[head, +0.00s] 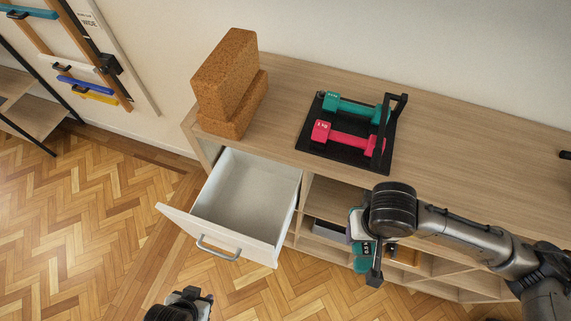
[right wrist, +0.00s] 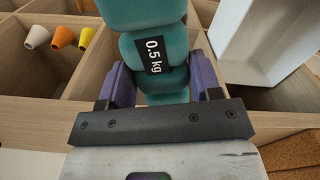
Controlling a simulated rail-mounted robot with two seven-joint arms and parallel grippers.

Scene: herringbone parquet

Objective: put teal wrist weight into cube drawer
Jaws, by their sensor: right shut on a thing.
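The teal wrist weight (head: 361,265) is in my right gripper (head: 368,258), in front of the shelf unit and to the right of the drawer. In the right wrist view the weight (right wrist: 155,52), labelled 0.5 kg, sits between both fingers of the gripper (right wrist: 160,82). The cube drawer (head: 228,222) is pulled out at the unit's left end and looks empty. Its pale wall also shows at the upper right of the right wrist view (right wrist: 262,38). My left gripper (head: 187,297) is at the bottom edge of the head view, partly cut off, below the drawer; its fingers are unclear.
On the wooden unit top (head: 460,145), cork blocks (head: 226,75) are stacked above the drawer. A black tray (head: 312,139) holds a teal dumbbell (head: 350,106) and a pink dumbbell (head: 345,138). White, orange and yellow cup-like things (right wrist: 63,38) lie in an open compartment.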

